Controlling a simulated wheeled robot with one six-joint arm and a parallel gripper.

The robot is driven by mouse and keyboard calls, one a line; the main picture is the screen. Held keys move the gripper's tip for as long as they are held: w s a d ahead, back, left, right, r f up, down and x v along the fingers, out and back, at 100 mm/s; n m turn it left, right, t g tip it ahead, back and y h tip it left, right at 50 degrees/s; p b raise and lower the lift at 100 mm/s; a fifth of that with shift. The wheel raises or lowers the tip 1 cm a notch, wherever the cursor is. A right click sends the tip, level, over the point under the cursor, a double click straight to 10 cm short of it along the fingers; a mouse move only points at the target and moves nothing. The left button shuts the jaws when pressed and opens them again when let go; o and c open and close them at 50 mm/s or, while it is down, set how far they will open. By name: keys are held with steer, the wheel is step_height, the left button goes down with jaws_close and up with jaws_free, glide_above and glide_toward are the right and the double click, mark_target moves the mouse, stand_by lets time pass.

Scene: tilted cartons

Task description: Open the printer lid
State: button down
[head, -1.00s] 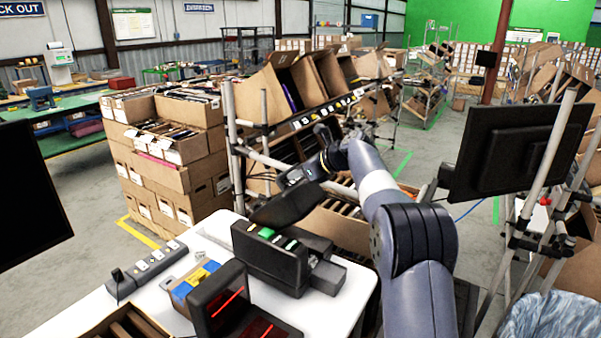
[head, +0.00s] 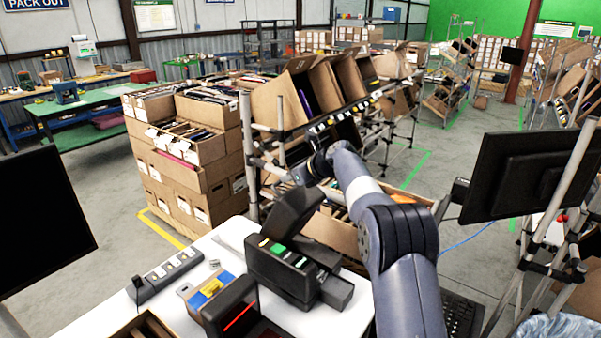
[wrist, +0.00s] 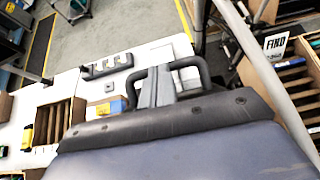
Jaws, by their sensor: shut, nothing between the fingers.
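The black printer (head: 290,270) with a green button and a label strip stands on the white table. The printer is not clearly visible in that view.
On the white table (head: 345,322) are a power strip (head: 166,273), a blue and yellow box (head: 208,291) and a black device with a red line (head: 236,312). A dark monitor (head: 520,175) stands right of my arm. A carton rack stands behind the printer.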

steer(key=w+a, duration=0.3)
steer(key=a, duration=0.2)
steer(key=shift+w+a+r, duration=0.15)
steer(key=shift+w+a, duration=0.05)
steer(key=shift+w, duration=0.05)
stand_by(0.3)
stand_by(0.5)
steer(key=b+v, duration=0.3)
steer(key=v, duration=0.7)
steer(key=shift+s+d+r+b, duration=0.15)
steer(key=shift+d+r+b, duration=0.1)
steer(key=shift+b, duration=0.1)
steer(key=p+x, duration=0.4)
steer(key=x, duration=0.6)
steer(key=shift+w+a+f, duration=0.2)
steer(key=shift+a+f, duration=0.05)
